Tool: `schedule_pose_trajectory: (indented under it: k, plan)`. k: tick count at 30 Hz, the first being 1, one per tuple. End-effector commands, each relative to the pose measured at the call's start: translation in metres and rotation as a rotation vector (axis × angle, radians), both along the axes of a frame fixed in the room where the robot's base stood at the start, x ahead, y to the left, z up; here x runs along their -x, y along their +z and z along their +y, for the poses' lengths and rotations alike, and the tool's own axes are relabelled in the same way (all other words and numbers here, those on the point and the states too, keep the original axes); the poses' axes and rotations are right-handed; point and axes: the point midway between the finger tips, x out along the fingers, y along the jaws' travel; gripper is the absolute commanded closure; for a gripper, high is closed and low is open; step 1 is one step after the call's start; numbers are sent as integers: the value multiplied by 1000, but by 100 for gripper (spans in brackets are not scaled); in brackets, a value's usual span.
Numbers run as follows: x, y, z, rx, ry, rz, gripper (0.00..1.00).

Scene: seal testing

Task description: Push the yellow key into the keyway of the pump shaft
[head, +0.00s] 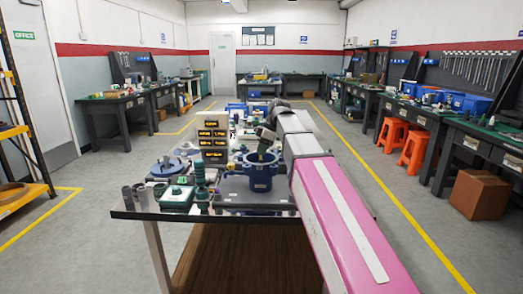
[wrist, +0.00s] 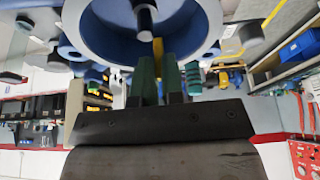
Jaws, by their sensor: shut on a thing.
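In the wrist view, my gripper (wrist: 158,62) has its two green fingers closed on the yellow key (wrist: 158,48), a thin upright strip between the fingertips. The pump housing (wrist: 95,40) is a large blue ring at the top of that view, and the fingertips are at its near rim. The pump shaft (wrist: 145,18), dark with a pale band, shows inside the ring. The key's tip is close to the shaft's end; I cannot tell whether they touch. The keyway is not visible. In the head view the blue pump (head: 259,183) stands on the table, with my arm reaching over it.
A display stack with yellow readouts (head: 213,140) stands left of the pump. A green stacked part (head: 200,180) and a green box (head: 177,198) sit at the table's front left. Workbenches line both walls. Orange stools (head: 414,150) and a cardboard box (head: 480,194) stand at right.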

Motion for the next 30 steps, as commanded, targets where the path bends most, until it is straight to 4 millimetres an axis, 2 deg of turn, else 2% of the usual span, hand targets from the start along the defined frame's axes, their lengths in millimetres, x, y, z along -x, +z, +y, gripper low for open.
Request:
schedule_pose_trajectory:
  k: [17, 30]
  plan:
    - [0, -1, -1, 0, 0, 0, 100]
    - [0, -13, -1, 0, 0, 1, 100]
